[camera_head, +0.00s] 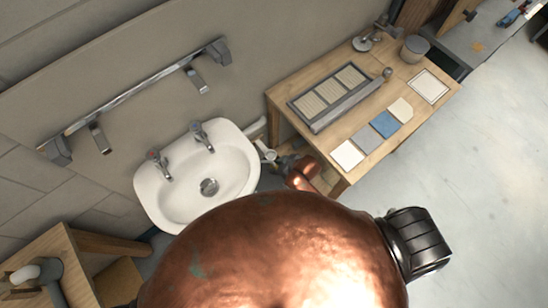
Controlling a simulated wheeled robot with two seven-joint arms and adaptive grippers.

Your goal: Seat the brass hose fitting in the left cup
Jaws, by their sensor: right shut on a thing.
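My right gripper (279,161) is small and dark, beside the right side of the sink, at the end of a copper-coloured arm link. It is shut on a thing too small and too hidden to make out. I cannot pick out the brass hose fitting. A small pale fixture (265,150) sits just left of the gripper, close to it; I cannot tell whether they touch, or whether it is a cup. I cannot identify the left cup. My left gripper is not in view. My own copper-coloured body part hides the lower middle.
A white sink (246,163) with two taps is on the wall, below a metal rail (135,95). Right of the gripper stands a wooden table (290,84) with a slatted tray, coloured tiles and a pot. Another wooden bench (65,244) is at lower left. Pale floor is clear at right.

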